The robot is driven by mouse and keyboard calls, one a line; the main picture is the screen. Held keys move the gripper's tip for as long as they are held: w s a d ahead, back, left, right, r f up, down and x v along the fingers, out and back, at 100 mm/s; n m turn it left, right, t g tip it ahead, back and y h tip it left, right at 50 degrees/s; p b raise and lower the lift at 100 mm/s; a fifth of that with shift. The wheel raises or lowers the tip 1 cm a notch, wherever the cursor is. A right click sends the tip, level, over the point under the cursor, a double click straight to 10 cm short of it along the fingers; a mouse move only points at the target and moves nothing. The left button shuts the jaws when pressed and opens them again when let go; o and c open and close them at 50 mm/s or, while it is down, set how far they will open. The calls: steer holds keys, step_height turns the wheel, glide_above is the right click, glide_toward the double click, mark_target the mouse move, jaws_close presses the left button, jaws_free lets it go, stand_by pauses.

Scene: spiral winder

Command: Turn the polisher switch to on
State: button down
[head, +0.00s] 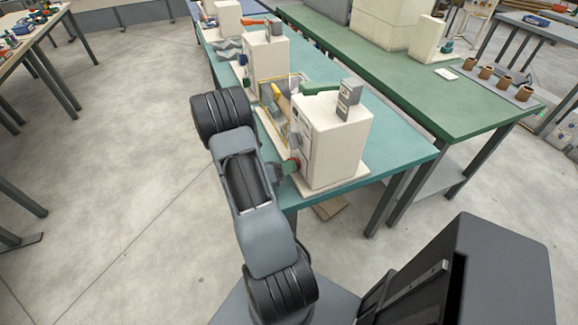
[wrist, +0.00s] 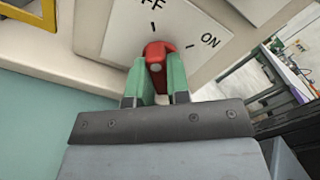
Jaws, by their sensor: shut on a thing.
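The polisher switch is a red knob (wrist: 156,52) on a pale plate (wrist: 120,35) marked OFF at the top and ON at the right. Each label has a black tick. I cannot tell surely which tick the knob points at. My gripper (wrist: 159,74) has its green fingers on both sides of the knob and is shut on it. In the head view my gripper (head: 285,167) reaches the near side of the cream machine housing (head: 335,140), where a bit of red shows. My arm hides part of that side.
The machine stands at the near end of a teal table (head: 402,160), with other cream housings (head: 266,65) farther back. A green table (head: 440,105) runs along the right. The floor (head: 130,170) to the left is clear.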

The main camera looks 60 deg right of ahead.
stand_by(0.3)
steer(key=m+b, duration=0.2)
steer(key=m, duration=0.2)
steer(key=shift+f, duration=0.1)
steer(key=m+b, duration=0.3)
steer(key=m, duration=0.1)
steer(key=shift+m, duration=0.3)
steer(key=m+b, duration=0.3)
steer(key=m, duration=0.1)
steer(key=shift+m+b, duration=1.35)
steer(key=shift+m, duration=0.55)
steer(key=c, duration=1.1)
jaws_free()
